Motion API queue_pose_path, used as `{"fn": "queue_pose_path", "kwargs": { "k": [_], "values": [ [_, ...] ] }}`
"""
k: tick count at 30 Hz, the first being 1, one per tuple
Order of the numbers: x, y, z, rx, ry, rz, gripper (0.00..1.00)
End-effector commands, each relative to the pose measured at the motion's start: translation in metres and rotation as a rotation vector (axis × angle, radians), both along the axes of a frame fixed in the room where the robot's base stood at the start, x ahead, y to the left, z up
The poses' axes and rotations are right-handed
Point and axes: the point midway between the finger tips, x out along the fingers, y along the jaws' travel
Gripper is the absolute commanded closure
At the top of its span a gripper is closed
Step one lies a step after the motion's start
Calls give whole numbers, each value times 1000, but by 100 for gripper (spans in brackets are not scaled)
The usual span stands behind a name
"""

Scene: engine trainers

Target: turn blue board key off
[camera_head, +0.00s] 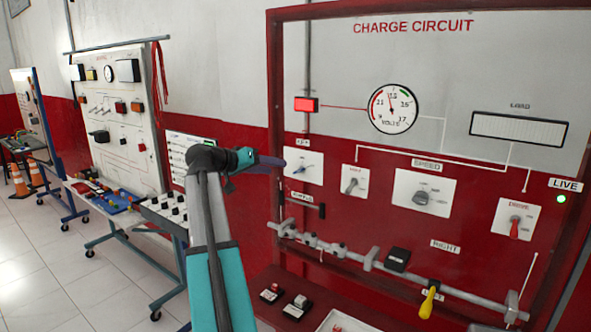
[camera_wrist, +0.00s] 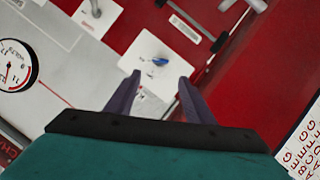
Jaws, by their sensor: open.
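A small blue key (camera_head: 300,169) sits in a white switch plate (camera_head: 314,178) on the left side of the red and white charge circuit board (camera_head: 430,75). In the wrist view the blue key (camera_wrist: 160,62) is near the upper middle of its white plate (camera_wrist: 150,85), lying roughly crosswise. My gripper (camera_head: 282,162) reaches to the left edge of this plate. In the wrist view its two purple fingers are open and empty (camera_wrist: 160,80), pointing at the plate, with the key seen between and beyond the tips. I cannot tell the exact gap to the key.
Other switches stand to the right: a grey lever (camera_head: 352,185), a speed knob (camera_head: 422,197) and a red drive switch (camera_head: 515,228). A grey rail (camera_head: 345,252) with a yellow handle (camera_head: 427,302) runs below.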

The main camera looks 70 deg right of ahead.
Motion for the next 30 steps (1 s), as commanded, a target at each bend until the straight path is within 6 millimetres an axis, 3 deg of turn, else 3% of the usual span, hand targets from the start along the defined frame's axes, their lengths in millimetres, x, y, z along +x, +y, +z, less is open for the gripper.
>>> {"fn": "queue_pose_path", "kwargs": {
  "k": [18, 30],
  "values": [
    [-37, -75, -27, 2, 1, -1, 52],
    [-48, -96, -37, 0, -1, -1, 52]
  ]
}}
